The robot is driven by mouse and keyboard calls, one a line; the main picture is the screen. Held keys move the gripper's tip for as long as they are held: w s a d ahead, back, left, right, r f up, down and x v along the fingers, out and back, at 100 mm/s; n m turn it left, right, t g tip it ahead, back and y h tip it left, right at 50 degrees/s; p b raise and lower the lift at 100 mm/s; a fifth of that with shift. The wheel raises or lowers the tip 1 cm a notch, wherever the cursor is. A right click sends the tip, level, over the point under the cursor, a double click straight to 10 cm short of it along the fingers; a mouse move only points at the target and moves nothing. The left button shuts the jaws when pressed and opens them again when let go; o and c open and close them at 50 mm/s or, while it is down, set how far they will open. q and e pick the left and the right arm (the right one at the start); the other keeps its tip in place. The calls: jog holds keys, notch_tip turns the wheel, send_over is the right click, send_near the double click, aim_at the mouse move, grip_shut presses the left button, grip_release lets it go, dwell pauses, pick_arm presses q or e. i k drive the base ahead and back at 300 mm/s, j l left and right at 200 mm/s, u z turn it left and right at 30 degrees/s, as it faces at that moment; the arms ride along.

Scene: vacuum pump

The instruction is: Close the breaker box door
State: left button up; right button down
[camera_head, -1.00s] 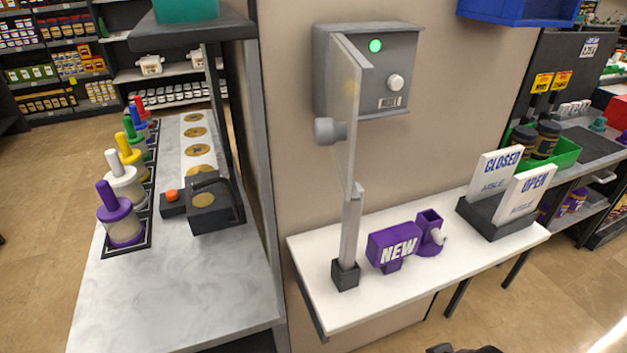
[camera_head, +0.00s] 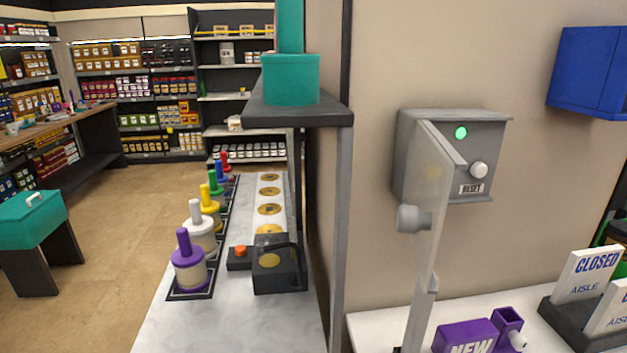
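The grey breaker box (camera_head: 455,190) is mounted on the beige wall right of centre. It has a green light at the top, a round white knob and a RESET label. Its translucent door (camera_head: 430,170) stands open, hinged on the left side and swung out toward me, seen nearly edge-on. A round grey knob (camera_head: 408,219) sticks out to the left from the door. Neither of my grippers shows in the view.
A blue box (camera_head: 590,75) hangs at upper right.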

aim_at(414, 221)
jog(key=k+j+z, duration=0.2)
jog(key=z, duration=0.3)
jog(key=k+j+z, duration=0.25)
jog(key=z, duration=0.25)
